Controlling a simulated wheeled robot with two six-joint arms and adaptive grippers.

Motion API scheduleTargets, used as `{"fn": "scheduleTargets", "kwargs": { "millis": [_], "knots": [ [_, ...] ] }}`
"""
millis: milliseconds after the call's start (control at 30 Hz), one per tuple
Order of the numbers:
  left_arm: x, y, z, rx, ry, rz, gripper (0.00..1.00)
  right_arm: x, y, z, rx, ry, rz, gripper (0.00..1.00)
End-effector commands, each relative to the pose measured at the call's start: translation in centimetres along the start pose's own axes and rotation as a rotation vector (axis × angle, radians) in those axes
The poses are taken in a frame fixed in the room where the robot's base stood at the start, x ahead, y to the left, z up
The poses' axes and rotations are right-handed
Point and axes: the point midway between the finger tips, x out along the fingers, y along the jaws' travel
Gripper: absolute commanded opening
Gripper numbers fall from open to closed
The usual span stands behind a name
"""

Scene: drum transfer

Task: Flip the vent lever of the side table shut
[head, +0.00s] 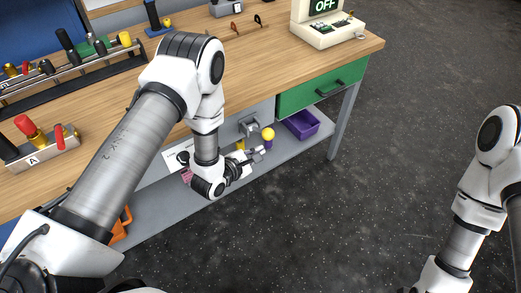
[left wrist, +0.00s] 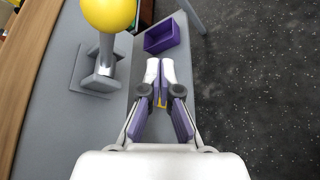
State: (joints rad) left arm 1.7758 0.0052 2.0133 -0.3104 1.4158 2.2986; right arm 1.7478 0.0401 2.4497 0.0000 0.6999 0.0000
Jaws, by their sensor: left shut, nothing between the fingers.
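The vent lever has a yellow ball knob (head: 268,134) and a grey bracket (head: 249,126) on the grey panel under the side table's top (head: 285,68). In the left wrist view the yellow knob (left wrist: 108,12) is large at the top left, on a grey stem (left wrist: 105,55) rising from its mount. My left gripper (head: 262,153) is just below the knob in the head view, shut and empty. In the left wrist view its fingertips (left wrist: 160,70) are together, to the right of the lever and apart from it. My right gripper is out of the picture; only its arm shows.
A purple bin (head: 301,124) stands on the lower shelf beyond the left gripper. A green drawer (head: 322,88) and a table leg (head: 344,120) are to the right. A control box reading OFF (head: 322,25) sits on top. The dark floor to the right is clear.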

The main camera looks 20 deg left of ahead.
Motion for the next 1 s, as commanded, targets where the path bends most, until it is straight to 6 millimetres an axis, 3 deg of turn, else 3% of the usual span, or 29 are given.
{"fn": "scheduleTargets", "kwargs": {
  "millis": [33, 200, 400, 1000],
  "knots": [
    [-1.6, 0.9, 0.1, -0.005, 0.005, 0.005, 0.0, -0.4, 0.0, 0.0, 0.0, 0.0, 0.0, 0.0],
    [-5.6, 2.0, -0.3, -0.008, 0.006, 0.004, 0.0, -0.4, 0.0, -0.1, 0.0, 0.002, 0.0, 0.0],
    [-8.6, 2.8, -0.6, -0.005, 0.005, 0.002, 0.0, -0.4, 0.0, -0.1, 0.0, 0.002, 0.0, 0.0],
    [-9.2, 2.8, -0.6, -0.003, 0.005, -0.001, 0.0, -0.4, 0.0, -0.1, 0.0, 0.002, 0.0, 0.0]
  ]
}}
